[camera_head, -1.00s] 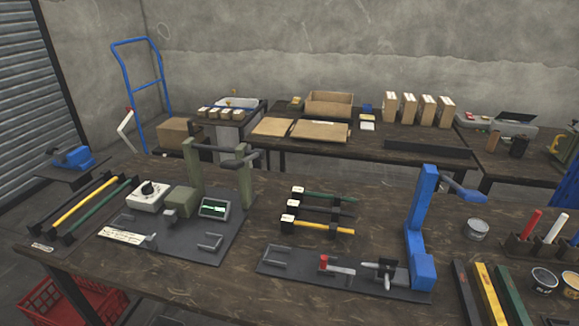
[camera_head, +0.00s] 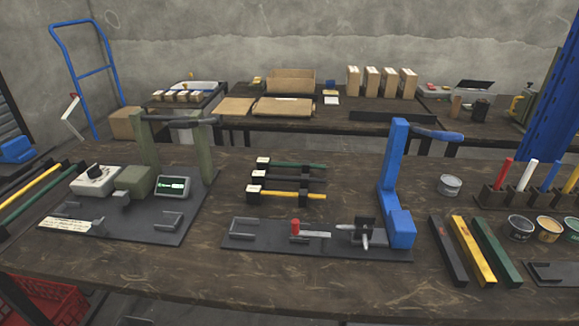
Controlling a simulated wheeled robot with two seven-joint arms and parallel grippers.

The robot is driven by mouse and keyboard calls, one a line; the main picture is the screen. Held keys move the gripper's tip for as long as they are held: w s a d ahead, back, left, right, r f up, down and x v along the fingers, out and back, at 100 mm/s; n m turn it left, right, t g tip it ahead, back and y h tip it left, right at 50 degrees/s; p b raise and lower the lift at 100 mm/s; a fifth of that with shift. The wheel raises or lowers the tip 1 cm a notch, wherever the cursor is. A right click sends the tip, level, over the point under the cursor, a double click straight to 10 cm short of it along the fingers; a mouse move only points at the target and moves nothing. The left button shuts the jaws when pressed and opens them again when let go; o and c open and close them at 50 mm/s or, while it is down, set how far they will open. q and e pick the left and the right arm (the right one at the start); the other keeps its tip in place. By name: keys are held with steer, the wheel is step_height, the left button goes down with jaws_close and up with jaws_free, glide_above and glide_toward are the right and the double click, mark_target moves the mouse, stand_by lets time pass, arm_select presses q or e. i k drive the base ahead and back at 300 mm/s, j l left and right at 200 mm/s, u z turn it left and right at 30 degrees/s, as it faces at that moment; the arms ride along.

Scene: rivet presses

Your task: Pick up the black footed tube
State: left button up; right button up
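Three thin tubes with dark block feet and white tags lie in a row in the middle of the near table. The black footed tube (camera_head: 298,181) is the middle one, between the green footed tube (camera_head: 300,165) behind and the yellow footed tube (camera_head: 298,195) in front. Its tagged foot (camera_head: 258,177) is at its left end. Neither of my grippers is in view, and nothing holds the tube.
A green press (camera_head: 150,180) stands left of the tubes and a blue press (camera_head: 395,180) stands to the right. A dark plate with a red-ended lever (camera_head: 296,229) lies in front. Black, yellow (camera_head: 473,250) and green bars lie at right. Bare tabletop (camera_head: 345,165) shows beside the tubes.

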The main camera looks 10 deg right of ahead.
mark_target(259, 177)
steer(key=z, duration=4)
steer(key=u, duration=3.8)
steer(key=k+j+z, duration=0.1)
steer(key=z, duration=0.3)
steer(key=k+j+z, duration=0.15)
steer(key=j+z, duration=0.25)
steer(key=k+z, duration=0.2)
steer(key=z, duration=0.2)
